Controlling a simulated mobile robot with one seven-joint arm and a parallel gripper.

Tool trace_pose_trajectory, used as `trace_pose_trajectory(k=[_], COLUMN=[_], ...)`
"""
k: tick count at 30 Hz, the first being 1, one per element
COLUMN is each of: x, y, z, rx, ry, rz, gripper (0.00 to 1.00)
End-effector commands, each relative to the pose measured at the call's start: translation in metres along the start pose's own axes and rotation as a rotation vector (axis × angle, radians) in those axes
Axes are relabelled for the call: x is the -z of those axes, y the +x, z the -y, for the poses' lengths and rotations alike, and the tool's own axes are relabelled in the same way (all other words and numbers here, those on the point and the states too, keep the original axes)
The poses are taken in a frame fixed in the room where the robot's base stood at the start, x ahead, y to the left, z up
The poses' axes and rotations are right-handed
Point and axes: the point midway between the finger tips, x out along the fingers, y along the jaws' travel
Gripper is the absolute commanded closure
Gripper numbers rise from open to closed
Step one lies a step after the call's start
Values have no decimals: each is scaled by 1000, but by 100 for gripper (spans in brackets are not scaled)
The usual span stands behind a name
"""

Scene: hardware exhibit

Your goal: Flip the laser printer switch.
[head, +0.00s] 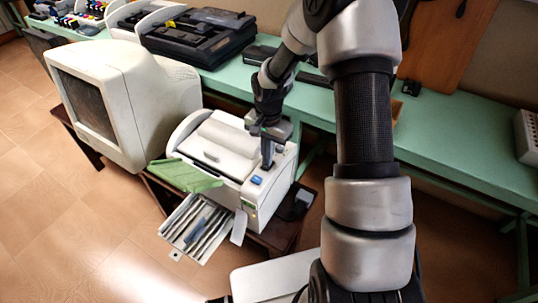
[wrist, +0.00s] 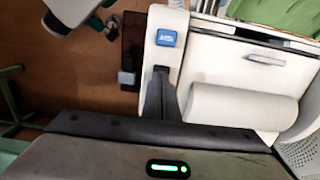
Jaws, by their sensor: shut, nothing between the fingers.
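The white laser printer (head: 225,150) sits on a low dark stand, with a green flap and an output tray at its front. A blue switch (head: 256,180) is on the top right part of its casing. In the wrist view the blue switch (wrist: 166,38) shows near the top centre, with pale marks on it. My gripper (head: 267,165) points down over the printer's right side, just behind the switch. In the wrist view my gripper (wrist: 160,72) is shut and empty, its tips a short way from the switch. I cannot tell whether the tips touch the casing.
A bulky beige monitor (head: 125,95) stands close at the printer's left. A long green table (head: 455,150) runs behind, with a black printer (head: 200,38) on it. The tiled floor (head: 60,220) at the left front is clear.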

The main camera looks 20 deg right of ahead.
Motion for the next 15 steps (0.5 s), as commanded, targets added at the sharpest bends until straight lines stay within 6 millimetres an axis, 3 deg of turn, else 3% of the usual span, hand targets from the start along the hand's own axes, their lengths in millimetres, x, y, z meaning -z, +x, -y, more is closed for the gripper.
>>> trace_pose_trajectory(k=[8, 11, 15], x=[1, 2, 6], y=[-3, -13, -41], z=[0, 0, -2], rx=[1, 1, 2], ry=[1, 1, 0], rz=[-2, -3, -4], gripper=[100, 100, 100])
